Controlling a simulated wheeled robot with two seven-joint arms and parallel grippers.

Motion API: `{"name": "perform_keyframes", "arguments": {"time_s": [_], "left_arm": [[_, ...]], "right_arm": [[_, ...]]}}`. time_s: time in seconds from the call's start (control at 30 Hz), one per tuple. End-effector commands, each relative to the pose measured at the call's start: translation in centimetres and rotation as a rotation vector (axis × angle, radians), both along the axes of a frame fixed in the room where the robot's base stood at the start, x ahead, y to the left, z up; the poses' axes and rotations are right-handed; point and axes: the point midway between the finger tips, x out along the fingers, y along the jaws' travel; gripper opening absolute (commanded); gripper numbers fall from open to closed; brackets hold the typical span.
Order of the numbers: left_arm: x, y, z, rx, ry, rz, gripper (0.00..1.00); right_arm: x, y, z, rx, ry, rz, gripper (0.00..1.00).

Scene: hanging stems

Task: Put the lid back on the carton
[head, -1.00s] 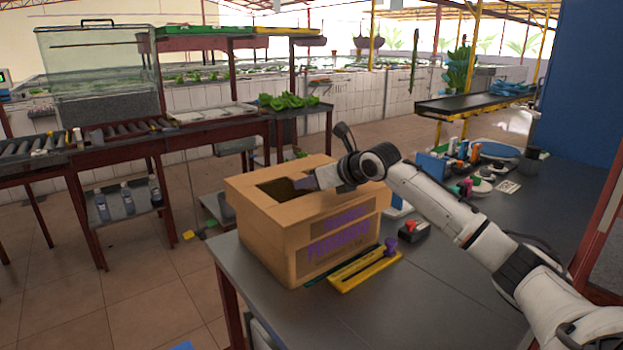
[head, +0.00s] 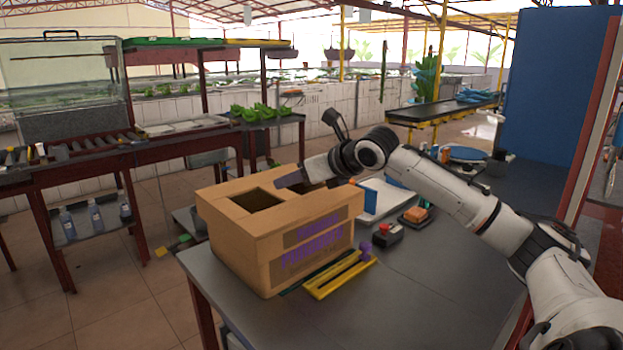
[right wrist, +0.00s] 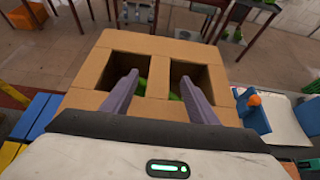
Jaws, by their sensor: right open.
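The brown carton (head: 310,265) stands on the grey table, purple print on its front. Its lid (head: 222,225) sits over the top like a sleeve and looks level; I cannot tell whether it is fully down. The lid has two rectangular openings with a middle strip between them. Green produce (right wrist: 143,84) shows inside. My right gripper (head: 290,182) is open and empty just above the lid. In the right wrist view its purple fingers (right wrist: 159,76) are on either side of the middle strip, apart from it. My left gripper is not in view.
A yellow tool (head: 340,277) lies along the carton's front. A red and black device (head: 387,234), an orange block on a dark base (head: 415,214) and a white tray (head: 395,203) stand to the right. The table's front right is clear. A roller bench (head: 75,150) is at the left.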

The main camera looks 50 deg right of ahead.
Motion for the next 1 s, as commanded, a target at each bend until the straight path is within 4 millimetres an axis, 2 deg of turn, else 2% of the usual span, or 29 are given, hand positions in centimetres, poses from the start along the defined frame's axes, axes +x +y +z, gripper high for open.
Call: {"name": "perform_keyframes", "arguments": {"time_s": [0.03,0.17,0.5,1.0], "left_arm": [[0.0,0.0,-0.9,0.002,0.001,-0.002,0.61],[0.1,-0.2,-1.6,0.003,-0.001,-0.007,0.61],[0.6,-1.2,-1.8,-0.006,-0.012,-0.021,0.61],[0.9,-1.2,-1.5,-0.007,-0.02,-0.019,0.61]], "right_arm": [[-0.6,-0.2,-0.4,-0.001,0.003,-0.004,0.54],[-1.9,0.0,0.4,0.001,0.003,-0.004,0.54],[-4.5,0.5,2.3,0.003,-0.001,-0.001,0.54],[-5.0,0.5,2.7,0.002,0.0,-0.002,0.54]]}}
